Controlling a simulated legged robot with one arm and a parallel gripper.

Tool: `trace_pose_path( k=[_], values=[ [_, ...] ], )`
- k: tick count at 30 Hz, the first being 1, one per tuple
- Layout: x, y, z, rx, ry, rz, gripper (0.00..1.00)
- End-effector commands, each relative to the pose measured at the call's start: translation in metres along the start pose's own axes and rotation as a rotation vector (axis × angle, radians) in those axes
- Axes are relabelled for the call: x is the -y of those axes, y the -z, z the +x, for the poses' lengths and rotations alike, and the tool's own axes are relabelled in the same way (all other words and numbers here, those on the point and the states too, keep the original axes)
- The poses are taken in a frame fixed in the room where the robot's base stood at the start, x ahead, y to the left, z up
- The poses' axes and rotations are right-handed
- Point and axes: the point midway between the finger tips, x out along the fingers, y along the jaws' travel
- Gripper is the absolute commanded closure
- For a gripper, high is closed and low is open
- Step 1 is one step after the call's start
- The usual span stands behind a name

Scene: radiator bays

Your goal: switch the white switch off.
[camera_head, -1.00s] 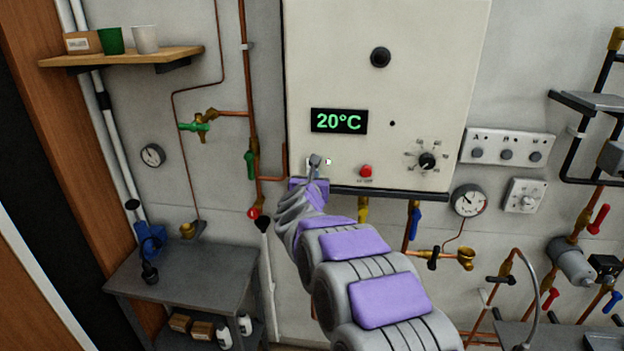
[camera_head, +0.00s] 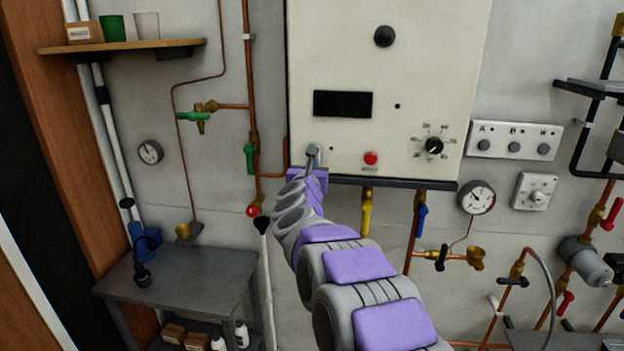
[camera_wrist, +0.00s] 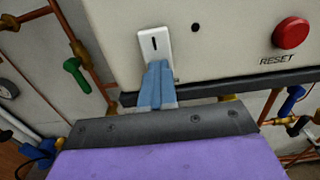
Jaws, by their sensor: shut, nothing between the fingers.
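The white switch (camera_wrist: 154,44) is a small upright plate with a dark slot on the lower left of the boiler's front panel. In the wrist view its lower part is hidden behind my gripper (camera_wrist: 158,72). In the head view my gripper (camera_head: 313,152) covers most of the switch. The fingers are shut and empty, with their tips at the switch's lower part; I cannot tell whether they touch it. The boiler's display (camera_head: 343,104) is dark.
A red reset button (camera_head: 371,158) and a dial (camera_head: 434,146) are right of the switch on the boiler panel (camera_head: 450,60). Yellow (camera_head: 366,213) and blue (camera_head: 421,223) valve handles hang below. A grey table (camera_head: 190,275) stands at lower left.

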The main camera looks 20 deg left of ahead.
Motion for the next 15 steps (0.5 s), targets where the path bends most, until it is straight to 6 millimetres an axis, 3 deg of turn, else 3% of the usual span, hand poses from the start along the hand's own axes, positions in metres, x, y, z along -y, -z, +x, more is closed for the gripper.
trace_pose_path(
  k=[15],
  values=[
    [0.0067,-0.0004,0.0041,0.091,0.011,0.004,1.00]
  ],
)
